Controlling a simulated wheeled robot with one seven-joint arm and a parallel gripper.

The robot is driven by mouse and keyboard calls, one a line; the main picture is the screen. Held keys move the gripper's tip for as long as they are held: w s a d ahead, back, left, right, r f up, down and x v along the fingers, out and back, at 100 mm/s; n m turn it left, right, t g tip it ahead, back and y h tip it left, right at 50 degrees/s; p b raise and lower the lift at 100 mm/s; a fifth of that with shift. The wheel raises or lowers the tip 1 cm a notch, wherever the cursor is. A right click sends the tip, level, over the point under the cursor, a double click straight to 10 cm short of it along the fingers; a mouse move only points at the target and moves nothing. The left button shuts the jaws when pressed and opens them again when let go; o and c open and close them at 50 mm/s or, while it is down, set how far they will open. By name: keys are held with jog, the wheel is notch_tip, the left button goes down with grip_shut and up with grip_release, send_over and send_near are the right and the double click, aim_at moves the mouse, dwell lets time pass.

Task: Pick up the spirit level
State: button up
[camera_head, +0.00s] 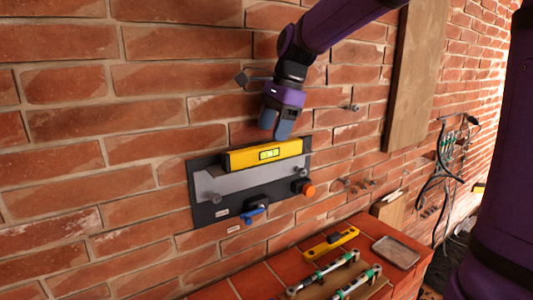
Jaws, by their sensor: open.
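A yellow level with a green vial window (264,154) lies along the top of a grey, dark-backed panel (205,215) on the brick wall. A second, smaller yellow level-like bar (330,243) lies on the red brick ledge below. I cannot tell from the picture which one the task names. My gripper (278,136) is open and points down, just above the right part of the level on the panel. Its blue-grey fingertips are close to the level's top edge; whether they touch it is unclear. Nothing shows in its grasp.
The panel carries an orange knob (307,190) and a blue lever (253,212). The ledge holds green-and-metal rods (335,275) and a grey tray (396,252). A wooden board (412,80) is upright against the wall, right of my arm. Small bolts stick out of the wall.

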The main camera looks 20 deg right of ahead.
aim_at(268, 145)
jog(key=shift+x, duration=2.75)
grip_shut()
